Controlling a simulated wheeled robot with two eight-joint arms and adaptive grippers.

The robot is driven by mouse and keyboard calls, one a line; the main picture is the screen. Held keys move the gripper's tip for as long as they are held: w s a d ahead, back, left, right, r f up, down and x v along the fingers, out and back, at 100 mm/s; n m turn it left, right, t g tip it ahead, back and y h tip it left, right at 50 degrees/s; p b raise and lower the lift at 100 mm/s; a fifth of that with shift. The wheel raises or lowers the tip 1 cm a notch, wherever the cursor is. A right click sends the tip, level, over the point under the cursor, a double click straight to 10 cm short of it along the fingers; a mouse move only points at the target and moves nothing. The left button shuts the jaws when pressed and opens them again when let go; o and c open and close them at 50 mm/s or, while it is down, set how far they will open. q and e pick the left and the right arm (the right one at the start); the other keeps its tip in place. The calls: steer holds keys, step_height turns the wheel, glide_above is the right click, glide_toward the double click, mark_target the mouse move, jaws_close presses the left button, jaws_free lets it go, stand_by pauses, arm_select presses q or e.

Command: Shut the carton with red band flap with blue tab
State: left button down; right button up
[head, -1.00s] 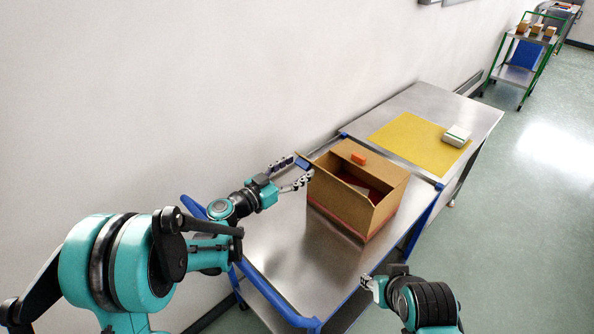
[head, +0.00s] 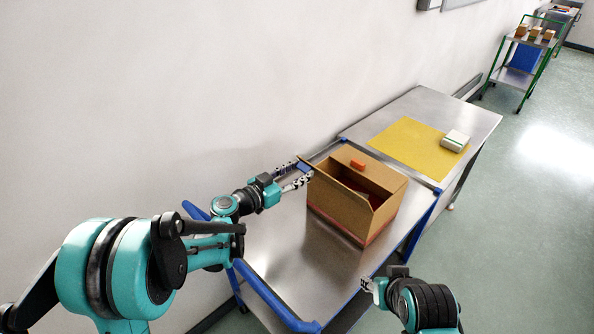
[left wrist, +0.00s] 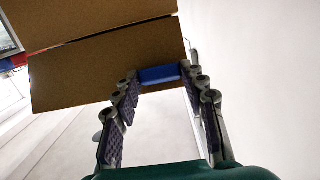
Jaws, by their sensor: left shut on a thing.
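An open brown carton (head: 335,215) with a red band along its bottom edge stands on a metal cart. Its near-left flap (head: 340,185) stands raised and bears a blue tab (head: 303,166); the flap also shows in the left wrist view (left wrist: 95,75). The opposite flap carries an orange tab (head: 357,164). My left gripper (head: 298,173) is shut on the blue tab, which lies between its fingertips in the left wrist view (left wrist: 158,74). My right gripper (head: 367,284) is beside the cart's front right edge, apart from the carton; its opening is too small to judge.
The cart (head: 285,255) has blue rails and clear metal around the carton's near side. A table behind it holds a yellow mat (head: 405,142) and a white-and-green box (head: 455,140). The wall is close on the left.

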mark_target(307, 162)
arm_select(q)
steer(key=d+r+g+y+p, duration=0.1)
steer(key=p, duration=0.1)
steer(key=w+r+g+y+p, duration=0.1)
steer(key=p, duration=0.2)
steer(key=w+d+r+g+y+p, duration=0.1)
steer(key=p, duration=0.2)
steer(key=shift+w+d+r+g+y, duration=0.25)
steer(key=shift+d+r+g+y, duration=0.05)
steer(key=shift+r, duration=0.05)
steer(key=shift+w+d+f+g+y+p, duration=1.1)
steer(key=shift+w+d+p, duration=0.25)
steer(key=shift+w+d, duration=0.25)
steer(key=shift+w+d+f+g+y+p, duration=0.95)
steer(key=shift+w+d+g+y+p, duration=0.2)
steer(key=shift+w+d+p, duration=0.35)
steer(key=shift+w+d+f+g+y+p, duration=1.05)
steer(key=shift+w+d+g+y+p, duration=0.15)
steer(key=shift+w+d, duration=0.5)
steer(key=shift+f, duration=0.1)
